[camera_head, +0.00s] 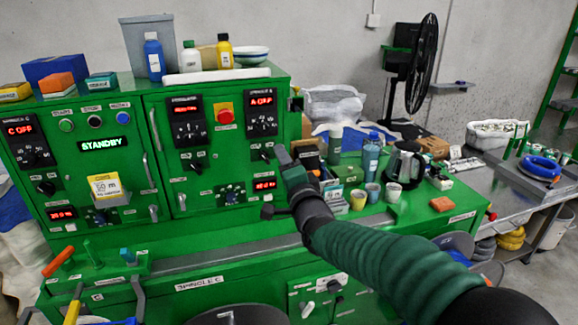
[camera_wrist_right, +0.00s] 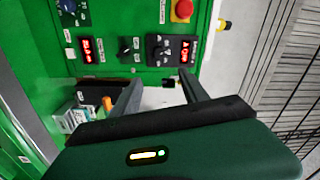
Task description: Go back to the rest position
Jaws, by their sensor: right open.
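My right arm comes in from the lower right in the head view. Its gripper (camera_head: 281,182) is in front of the right part of the green control panel (camera_head: 167,240). In the right wrist view the two fingers of the right gripper (camera_wrist_right: 161,92) are spread apart with nothing held between them. Panel displays and knobs show beyond them. My left gripper is not in view.
Mugs, bottles, a kettle (camera_head: 404,165) and small boxes crowd the green worktop just right of the gripper. A red emergency button (camera_head: 225,116) and several knobs stick out of the panel. A black fan (camera_head: 420,65) stands behind. Levers rise at the lower left.

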